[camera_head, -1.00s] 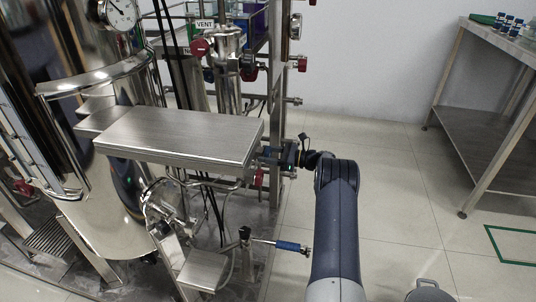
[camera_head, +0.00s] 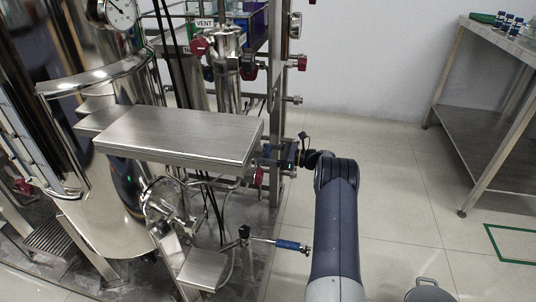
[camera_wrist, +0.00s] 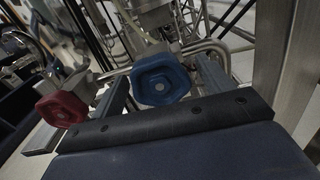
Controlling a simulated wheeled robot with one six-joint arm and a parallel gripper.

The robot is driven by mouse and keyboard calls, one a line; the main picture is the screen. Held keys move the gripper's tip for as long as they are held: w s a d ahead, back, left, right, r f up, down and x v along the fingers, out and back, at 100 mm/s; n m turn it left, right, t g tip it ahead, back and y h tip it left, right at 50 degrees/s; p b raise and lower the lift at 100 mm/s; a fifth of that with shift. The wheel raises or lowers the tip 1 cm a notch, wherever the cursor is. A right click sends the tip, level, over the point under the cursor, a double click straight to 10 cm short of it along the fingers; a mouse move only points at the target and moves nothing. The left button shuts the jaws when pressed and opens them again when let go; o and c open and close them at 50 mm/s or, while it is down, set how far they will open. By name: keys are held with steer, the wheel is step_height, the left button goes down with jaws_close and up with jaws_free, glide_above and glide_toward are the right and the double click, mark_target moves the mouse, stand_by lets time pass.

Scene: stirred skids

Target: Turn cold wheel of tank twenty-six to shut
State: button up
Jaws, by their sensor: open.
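A blue hand wheel (camera_wrist: 161,80) faces me in the middle of the wrist view, on the pipework of the skid. My gripper (camera_wrist: 164,72) is open, with one finger on each side of the blue wheel. Contact between the fingers and the wheel cannot be told. A red hand wheel (camera_wrist: 61,108) sits to the left, outside the left finger. In the head view, my gripper (camera_head: 277,154) is at the right end of the skid's steel box, with the red wheel (camera_head: 259,177) just below it. No label naming the tank or the cold wheel is readable.
A steel box (camera_head: 180,135) covers the pipes left of my gripper. A steel upright (camera_head: 275,100) stands close behind. A blue-handled lever (camera_head: 288,246) sticks out below. A steel table (camera_head: 490,110) stands far right, with open floor between.

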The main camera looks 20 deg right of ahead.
steer(key=shift+d, duration=0.1)
steer(key=p+v, duration=0.2)
steer(key=v, duration=0.8)
steer(key=shift+s+d+p, duration=0.25)
steer(key=shift+p, duration=0.1)
steer(key=shift+c, duration=0.5)
